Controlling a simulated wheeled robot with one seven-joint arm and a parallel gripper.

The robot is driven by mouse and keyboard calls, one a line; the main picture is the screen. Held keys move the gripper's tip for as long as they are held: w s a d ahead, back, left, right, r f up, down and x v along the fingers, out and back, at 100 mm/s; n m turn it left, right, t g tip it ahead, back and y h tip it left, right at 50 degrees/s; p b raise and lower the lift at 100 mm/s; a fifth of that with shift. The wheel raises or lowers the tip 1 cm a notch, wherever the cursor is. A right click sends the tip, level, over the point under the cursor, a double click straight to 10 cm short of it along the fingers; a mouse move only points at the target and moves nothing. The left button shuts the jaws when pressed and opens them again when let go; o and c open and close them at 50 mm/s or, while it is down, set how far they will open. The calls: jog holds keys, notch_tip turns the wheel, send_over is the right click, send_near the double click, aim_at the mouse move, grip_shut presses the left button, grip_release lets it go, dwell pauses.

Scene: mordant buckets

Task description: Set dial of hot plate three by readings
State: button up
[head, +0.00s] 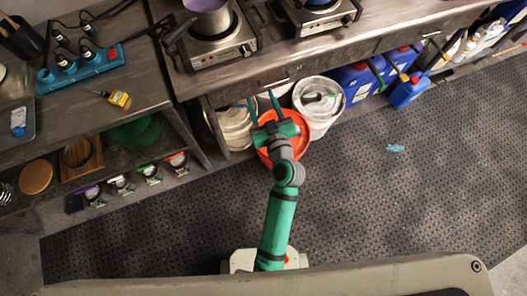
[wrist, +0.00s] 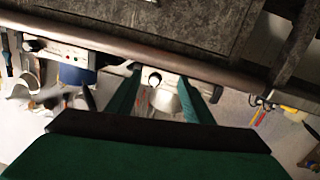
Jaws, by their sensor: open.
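A steel hot plate (head: 222,48) with a purple-filled pot (head: 208,18) stands near the front edge of the bench. Its front has a dark dial (head: 245,50). A second hot plate (head: 318,17) with a blue pot stands to its right, partly cut off. No number is readable on either. My gripper (head: 262,98) is open and empty, below and in front of the bench edge. Any readings are too small to tell.
A teal power strip (head: 80,68) and a yellow device (head: 119,98) lie on the left table. An orange bucket (head: 268,155) is under my arm, with a white bucket (head: 318,105) and blue jugs (head: 358,82) to the right. The dark floor mat (head: 420,180) is mostly clear.

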jog(key=s+f+m+h, duration=0.2)
jog(key=s+f, duration=0.1)
jog(key=s, duration=0.5)
jog(key=s+f+m+g+h, duration=0.1)
jog(key=s+f, duration=0.3)
jog(key=s, duration=0.4)
jog(key=shift+a+f+m+h, duration=0.15)
jog(key=shift+a+m+h, duration=0.15)
jog(key=shift+m+h, duration=0.15)
jog(key=shift+s, duration=0.1)
jog(key=a+r+v, duration=0.1)
jog(key=v, duration=0.8)
jog(key=a+r+v, duration=0.1)
jog(key=v, duration=0.8)
jog(key=shift+r, duration=0.35)
jog(key=shift+s+a, duration=0.1)
jog(key=shift+a, duration=0.05)
jog(key=shift+c, duration=0.2)
